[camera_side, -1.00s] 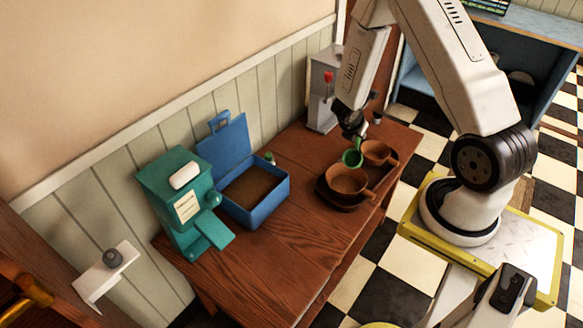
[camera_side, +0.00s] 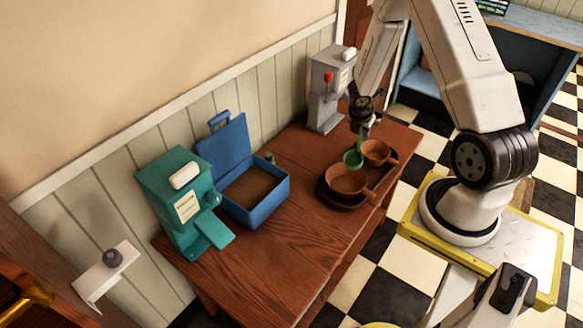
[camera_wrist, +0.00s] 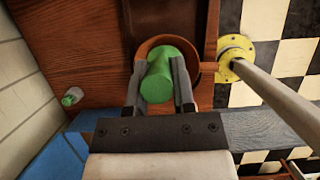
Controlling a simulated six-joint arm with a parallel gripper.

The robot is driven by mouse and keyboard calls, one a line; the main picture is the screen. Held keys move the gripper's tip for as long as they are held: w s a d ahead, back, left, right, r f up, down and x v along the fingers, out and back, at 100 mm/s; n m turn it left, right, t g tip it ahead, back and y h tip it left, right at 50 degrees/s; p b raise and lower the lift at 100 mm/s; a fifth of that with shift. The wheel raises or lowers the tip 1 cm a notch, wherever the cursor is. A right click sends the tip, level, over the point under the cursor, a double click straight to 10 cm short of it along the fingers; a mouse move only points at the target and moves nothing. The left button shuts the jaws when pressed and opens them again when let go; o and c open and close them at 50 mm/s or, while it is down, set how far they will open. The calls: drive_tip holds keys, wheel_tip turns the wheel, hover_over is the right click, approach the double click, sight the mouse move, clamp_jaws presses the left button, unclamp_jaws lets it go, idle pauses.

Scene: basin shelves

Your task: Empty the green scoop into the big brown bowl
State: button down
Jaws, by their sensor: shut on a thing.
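The green scoop (camera_side: 353,158) hangs from my gripper (camera_side: 363,118), which is shut on its handle. In the wrist view the green scoop (camera_wrist: 157,80) sits between the two fingers of my gripper (camera_wrist: 158,72). A round brown rim (camera_wrist: 152,43) shows around and below it there. I cannot tell whether the scoop holds anything. The big bowl's inside looks brown, and I cannot make out its contents.
The smaller brown cup (camera_side: 378,152) stands behind the big bowl on a dark tray (camera_side: 333,199). A blue open-lidded box (camera_side: 262,212) with brown filling and a teal machine (camera_side: 180,205) are to the left. A grey dispenser (camera_side: 327,95) stands at the back. The table front is clear.

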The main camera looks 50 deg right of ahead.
drive_tip(key=shift+d+f+y, duration=0.4)
drive_tip(key=shift+d+y, duration=0.25)
drive_tip(key=shift+d, duration=0.05)
drive_tip(key=shift+d+f+y, duration=0.4)
drive_tip(key=shift+d+y, duration=0.25)
idle(0.6)
drive_tip(key=shift+d+f+y, duration=0.35)
drive_tip(key=shift+y, duration=0.05)
drive_tip(key=shift+d+f+y, duration=0.2)
drive_tip(key=shift+d+y, duration=0.05)
drive_tip(key=shift+y, duration=0.05)
drive_tip(key=shift+d+f, duration=0.15)
idle(0.5)
drive_tip(key=shift+w, duration=0.1)
